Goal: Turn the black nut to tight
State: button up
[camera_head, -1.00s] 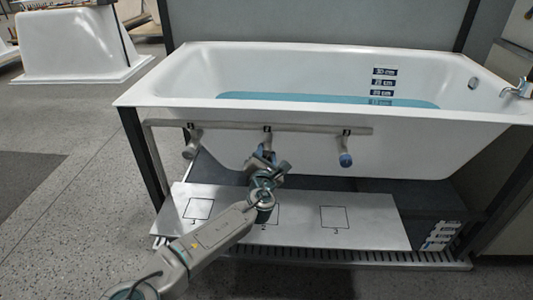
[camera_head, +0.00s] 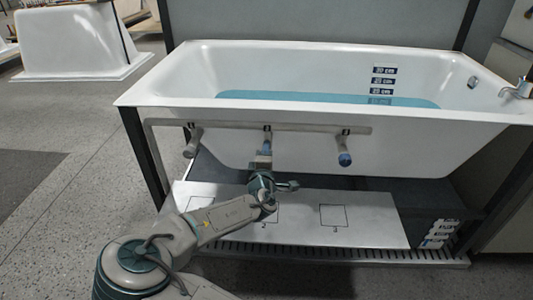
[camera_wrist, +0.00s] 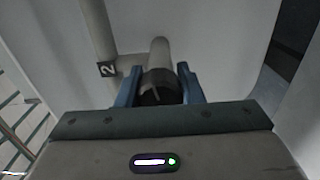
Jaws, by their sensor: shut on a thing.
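The black nut (camera_wrist: 160,88) sits around the end of a grey pipe stub (camera_wrist: 159,52) in the wrist view. A tag reading 2 (camera_wrist: 107,69) is on the pipe beside it. My gripper (camera_wrist: 159,82) has its two blue fingers on either side of the nut, shut on it. In the head view my gripper (camera_head: 265,153) is at the middle stub below the rail (camera_head: 300,127), and it hides the nut there. How tight the nut is cannot be told.
A left stub (camera_head: 192,145) and a blue-ended right stub (camera_head: 344,150) hang from the same rail. The white bathtub (camera_head: 210,135) holds blue water. Below lies a white panel with marked squares (camera_head: 370,228). Dark frame posts stand at both ends.

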jog(key=shift+m, duration=1.2)
jog(key=o, duration=1)
jog(key=shift+c, duration=0.2)
jog(key=shift+s, duration=0.15)
jog(key=s+p, duration=0.3)
jog(key=s, duration=1)
jog(key=shift+s+a, duration=0.25)
jog(key=shift+s, duration=0.05)
